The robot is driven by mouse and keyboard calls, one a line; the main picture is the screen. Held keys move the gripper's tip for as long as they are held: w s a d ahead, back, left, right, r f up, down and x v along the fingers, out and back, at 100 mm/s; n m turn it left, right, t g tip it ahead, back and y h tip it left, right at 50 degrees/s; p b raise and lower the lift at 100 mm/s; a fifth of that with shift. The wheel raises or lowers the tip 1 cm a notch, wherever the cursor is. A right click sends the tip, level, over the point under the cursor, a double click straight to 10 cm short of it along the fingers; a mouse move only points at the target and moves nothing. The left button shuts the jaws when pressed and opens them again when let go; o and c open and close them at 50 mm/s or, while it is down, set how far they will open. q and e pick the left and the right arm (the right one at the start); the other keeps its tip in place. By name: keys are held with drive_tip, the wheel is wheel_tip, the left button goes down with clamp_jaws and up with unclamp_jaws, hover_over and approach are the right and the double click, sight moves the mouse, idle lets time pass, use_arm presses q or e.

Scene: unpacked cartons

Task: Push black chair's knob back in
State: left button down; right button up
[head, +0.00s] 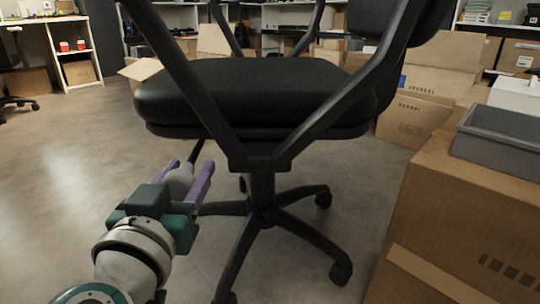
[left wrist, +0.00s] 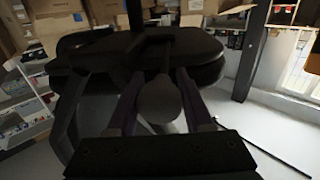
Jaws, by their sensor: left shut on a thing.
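The black chair (head: 255,95) stands in the middle of the head view, with its seat, armrests, post and star base showing. Its grey, rounded knob (head: 179,180) is below the left part of the seat, with a short length of dark rod between it and the seat's underside. My left gripper (head: 192,176) has purple fingers, one on each side of the knob, and is shut on it. In the left wrist view the knob (left wrist: 159,101) sits between the two fingers (left wrist: 160,98), with the dark chair (left wrist: 90,55) behind. My right gripper is out of view.
A large carton (head: 440,220) stands close on the right, with a grey bin (head: 500,140) on top. More cartons (head: 412,118) are behind it. White shelving (head: 75,55) is at the far left. The floor (head: 70,170) left of the chair is clear.

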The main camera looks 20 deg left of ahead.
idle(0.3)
use_arm(q)
drive_tip(key=x, duration=0.4)
drive_tip(key=shift+a+f, duration=0.1)
drive_tip(key=shift+a, duration=0.1)
drive_tip(key=c, duration=0.8)
unclamp_jaws()
drive_tip(key=o, duration=0.4)
drive_tip(key=shift+w, duration=0.2)
drive_tip(key=shift+o, duration=0.2)
drive_tip(key=shift+s, duration=0.15)
